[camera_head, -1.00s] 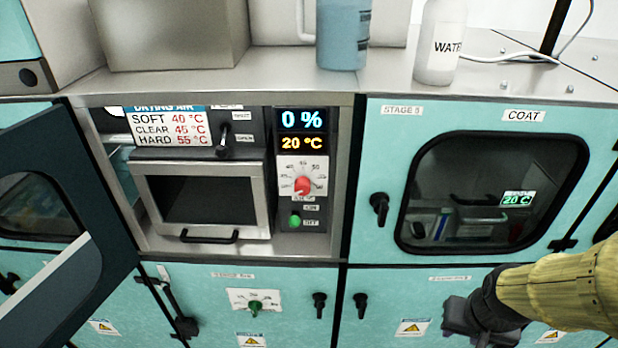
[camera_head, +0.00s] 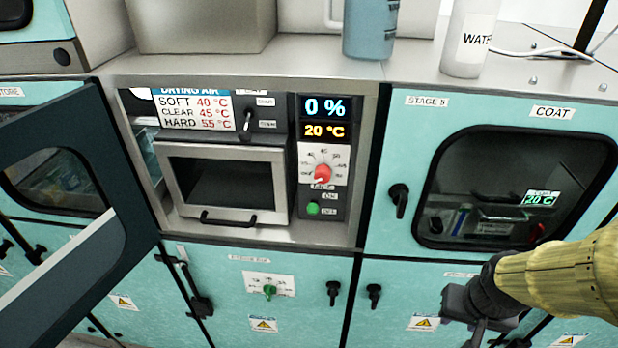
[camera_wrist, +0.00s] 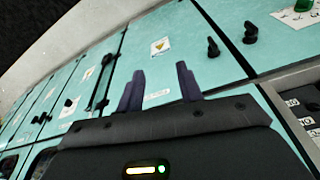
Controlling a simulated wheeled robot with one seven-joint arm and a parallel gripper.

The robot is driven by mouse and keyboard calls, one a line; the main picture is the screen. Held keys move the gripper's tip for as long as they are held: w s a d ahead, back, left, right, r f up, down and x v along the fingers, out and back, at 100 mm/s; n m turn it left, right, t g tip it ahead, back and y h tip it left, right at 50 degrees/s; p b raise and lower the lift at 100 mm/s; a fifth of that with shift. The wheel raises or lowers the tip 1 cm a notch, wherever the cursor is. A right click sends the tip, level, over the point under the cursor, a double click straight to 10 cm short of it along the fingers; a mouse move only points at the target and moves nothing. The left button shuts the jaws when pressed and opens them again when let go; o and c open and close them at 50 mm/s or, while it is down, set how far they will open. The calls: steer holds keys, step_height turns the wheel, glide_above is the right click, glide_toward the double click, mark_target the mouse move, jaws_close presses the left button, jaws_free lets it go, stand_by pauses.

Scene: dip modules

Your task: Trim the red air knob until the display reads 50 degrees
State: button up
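The red air knob (camera_head: 322,174) sits on a white dial plate in the drying compartment's control panel, below the display. The display (camera_head: 325,131) reads 20 °C in amber, with 0 % in blue above it. My gripper (camera_head: 478,325) is at the lower right of the head view, well below and to the right of the knob, and it touches nothing. In the wrist view my gripper (camera_wrist: 160,85) shows two dark fingers spread apart with nothing between them. The wrist view does not show the knob.
A green button (camera_head: 313,208) sits below the knob. A dark door (camera_head: 85,210) stands open at the left. A drawer with a black handle (camera_head: 228,219) is left of the panel. A placard (camera_head: 193,108) lists SOFT 40, CLEAR 45, HARD 55 °C. The COAT door (camera_head: 490,190) is shut.

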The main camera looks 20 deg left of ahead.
steer(key=shift+w, duration=0.1)
steer(key=shift+o, duration=0.4)
steer(key=o, duration=0.3)
steer(key=w+a+n+t+y, duration=0.1)
steer(key=w+a+n+t, duration=0.3)
steer(key=a+n, duration=0.45)
steer(key=w+a+n+t+y, duration=0.1)
steer(key=w+a+n+t, duration=0.2)
steer(key=w+a+n, duration=0.35)
steer(key=s+a+r+n+t, duration=0.2)
steer(key=a+r+n, duration=0.1)
steer(key=a+n, duration=0.2)
steer(key=s+a+r+n+t+y, duration=0.1)
steer(key=s+a+r+n+t, duration=0.1)
steer(key=a+r+n+t, duration=0.1)
steer(key=s+a+r+n+t+y, duration=0.1)
steer(key=s+a+r+n+t, duration=0.1)
steer(key=a+n, duration=0.4)
steer(key=shift+s+a+r+n+t, duration=0.35)
steer(key=shift+r+n+t, duration=0.05)
steer(key=shift+r+t, duration=0.1)
